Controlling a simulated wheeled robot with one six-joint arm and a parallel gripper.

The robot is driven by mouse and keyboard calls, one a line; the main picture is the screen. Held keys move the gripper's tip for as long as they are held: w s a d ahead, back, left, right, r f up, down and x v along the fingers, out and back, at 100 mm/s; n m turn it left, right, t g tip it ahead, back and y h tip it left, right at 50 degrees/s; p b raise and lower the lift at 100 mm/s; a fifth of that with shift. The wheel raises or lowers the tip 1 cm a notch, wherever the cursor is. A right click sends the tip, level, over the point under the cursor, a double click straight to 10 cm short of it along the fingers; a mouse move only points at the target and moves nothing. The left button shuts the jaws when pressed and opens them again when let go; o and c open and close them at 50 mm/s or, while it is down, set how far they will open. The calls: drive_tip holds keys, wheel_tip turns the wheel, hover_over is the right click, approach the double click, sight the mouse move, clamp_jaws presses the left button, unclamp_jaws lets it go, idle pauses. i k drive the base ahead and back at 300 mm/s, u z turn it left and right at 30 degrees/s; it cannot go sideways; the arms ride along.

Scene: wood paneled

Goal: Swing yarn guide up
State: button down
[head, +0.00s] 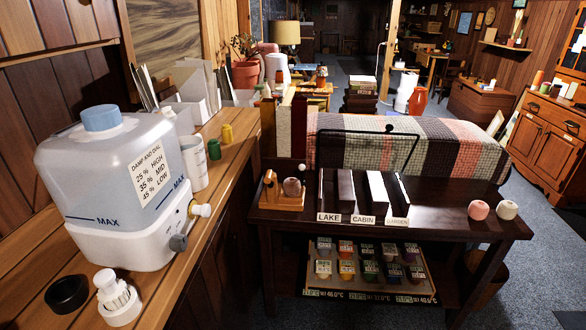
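I cannot tell for certain which part is the yarn guide. A thin black wire frame (366,133) with a small dark knob on its top bar stands upright behind the labeled slots on the dark table (450,212). Left of the slots, a small wooden stand (284,203) holds a pinkish ball (291,187), with a pale round knob (302,168) just above its right end. Two more balls, one pink (479,210) and one cream (507,210), sit at the table's right end. My gripper is not in view.
A white tank (110,190) with knobs stands on the wooden counter (215,150) at left, near spools and a black ring (67,294). A plaid blanket (440,150) lies behind the dark table. A tray of small labeled blocks (370,270) sits below. Blue-grey floor shows at right.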

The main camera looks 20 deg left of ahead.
sight(302, 167)
drive_tip(key=u, duration=0.65)
drive_tip(key=i, duration=1.6)
drive_tip(key=z, duration=0.65)
